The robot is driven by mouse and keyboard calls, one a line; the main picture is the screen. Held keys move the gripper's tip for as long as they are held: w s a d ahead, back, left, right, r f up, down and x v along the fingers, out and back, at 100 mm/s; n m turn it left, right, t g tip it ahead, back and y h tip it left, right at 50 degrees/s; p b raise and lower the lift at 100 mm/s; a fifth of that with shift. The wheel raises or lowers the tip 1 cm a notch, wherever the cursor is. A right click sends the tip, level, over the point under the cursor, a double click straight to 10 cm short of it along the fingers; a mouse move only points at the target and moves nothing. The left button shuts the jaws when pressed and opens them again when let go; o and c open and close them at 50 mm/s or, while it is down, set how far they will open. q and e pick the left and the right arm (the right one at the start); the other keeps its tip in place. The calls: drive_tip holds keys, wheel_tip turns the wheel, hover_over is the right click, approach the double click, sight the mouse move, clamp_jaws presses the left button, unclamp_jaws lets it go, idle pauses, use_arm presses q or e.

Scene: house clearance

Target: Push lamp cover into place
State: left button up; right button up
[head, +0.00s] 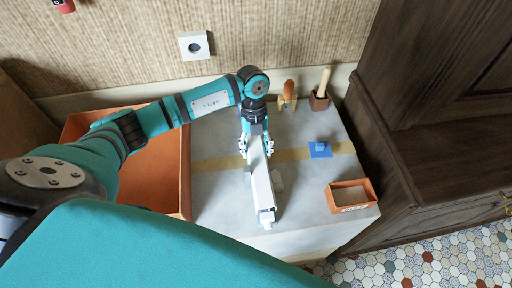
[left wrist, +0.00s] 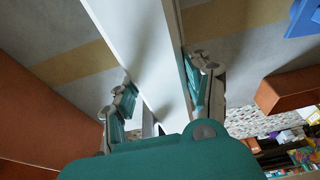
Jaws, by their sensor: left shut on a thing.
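A long white lamp part (head: 262,187), which looks like the lamp cover, lies lengthwise toward the front edge of the grey worktop. My left gripper (head: 257,147) is shut on its rear part from above, one finger on each side. In the left wrist view the white bar (left wrist: 140,45) runs between the two fingers of my left gripper (left wrist: 163,98). A small pale piece (head: 278,181) shows beside the bar. I cannot tell whether the cover is seated on anything; its underside is hidden. My right gripper is not in view.
A large orange bin (head: 186,170) stands left of the worktop (head: 225,205). A dark wooden cabinet (head: 440,130) borders the right side.

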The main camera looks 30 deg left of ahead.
use_arm(q)
drive_tip(key=shift+f+b, duration=0.3)
drive_tip(key=shift+f, duration=0.3)
idle(0.4)
drive_tip(key=o, duration=1.3)
drive_tip(key=shift+r, duration=0.2)
drive_tip(key=shift+p+v, duration=1.7)
drive_tip(key=shift+v, duration=0.65)
drive_tip(key=v, duration=1.2)
